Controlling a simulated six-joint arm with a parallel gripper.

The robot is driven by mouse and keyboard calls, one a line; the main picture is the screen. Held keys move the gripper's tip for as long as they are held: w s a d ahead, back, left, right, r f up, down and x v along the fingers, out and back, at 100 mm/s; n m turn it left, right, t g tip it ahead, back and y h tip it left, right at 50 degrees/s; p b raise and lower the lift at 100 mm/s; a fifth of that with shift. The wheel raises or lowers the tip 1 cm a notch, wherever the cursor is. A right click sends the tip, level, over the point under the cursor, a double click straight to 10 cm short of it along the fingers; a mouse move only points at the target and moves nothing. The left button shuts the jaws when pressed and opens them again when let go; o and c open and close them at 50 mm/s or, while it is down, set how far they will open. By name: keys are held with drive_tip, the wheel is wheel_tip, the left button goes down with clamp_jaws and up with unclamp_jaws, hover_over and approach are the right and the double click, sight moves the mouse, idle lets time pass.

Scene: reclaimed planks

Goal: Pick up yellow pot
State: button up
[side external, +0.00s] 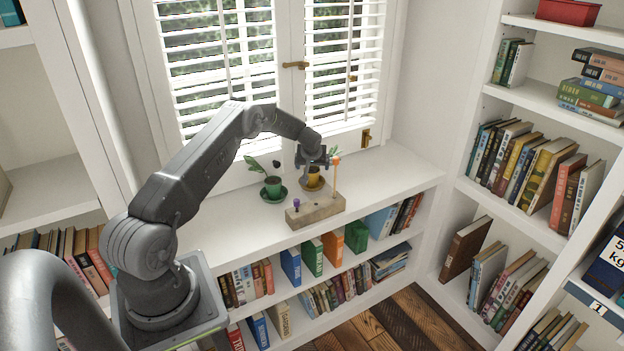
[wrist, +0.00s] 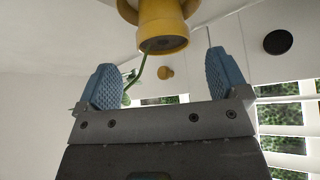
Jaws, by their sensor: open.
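The yellow pot (side external: 314,178) stands on its yellow saucer (side external: 321,187) on the white window-side counter. A green plant grows in it, partly hidden by my gripper. My gripper (side external: 313,161) is close to the top of the pot in the side view. In the upside-down wrist view the yellow pot (wrist: 161,22) is at the top centre, with a green stem at its rim. My gripper's blue-padded fingers (wrist: 163,80) are spread apart with nothing between them. The pot lies ahead of the fingertips, roughly in line with the gap.
A green pot (side external: 272,189) with a leafy plant stands on a green saucer to the left. A wooden block (side external: 316,211) holding a purple piece and an upright orange-topped stick lies in front. The window blinds (side external: 345,70) are close behind. The counter's right side is clear.

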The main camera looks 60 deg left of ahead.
sight(312, 169)
drive_tip(key=shift+x, duration=2.5)
drive_tip(key=shift+s, duration=0.2)
drive_tip(key=c, duration=1.3)
drive_tip(key=shift+o, duration=0.2)
drive_tip(key=shift+r, duration=0.55)
drive_tip(key=r, duration=0.3)
drive_tip(key=shift+s+a+r, duration=0.3)
drive_tip(key=shift+s+r, duration=0.1)
drive_tip(key=s+a+r, duration=0.4)
drive_tip(key=s+r, duration=0.5)
drive_tip(key=s, duration=0.1)
